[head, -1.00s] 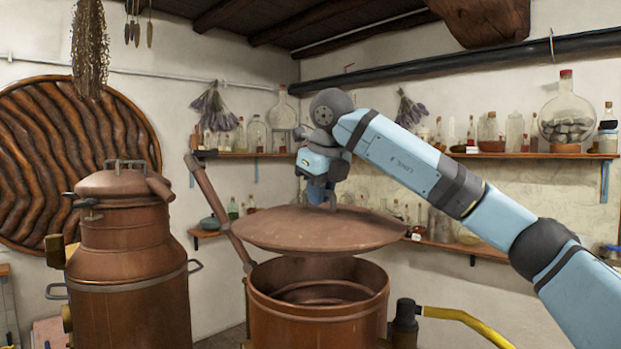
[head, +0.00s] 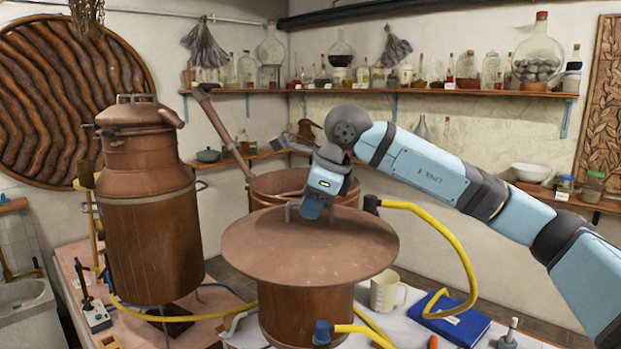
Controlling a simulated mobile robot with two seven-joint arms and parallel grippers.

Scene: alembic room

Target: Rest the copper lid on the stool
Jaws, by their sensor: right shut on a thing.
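The copper lid (head: 310,255) is a wide, shallow disc with a small handle on top. My right gripper (head: 311,211) is above its middle, shut on the handle, and holds the lid nearly level. The lid is in front of the open copper pot (head: 303,312) and hides the middle of its body. The pot's open rim shows behind my gripper. I see no stool in this view. My left gripper is not in view.
A closed copper still (head: 150,225) stands at left on the worktable (head: 225,283). A yellow hose (head: 450,240), a cream mug (head: 387,291) and a blue book (head: 450,318) are at right. Shelves of bottles (head: 430,92) line the back walls.

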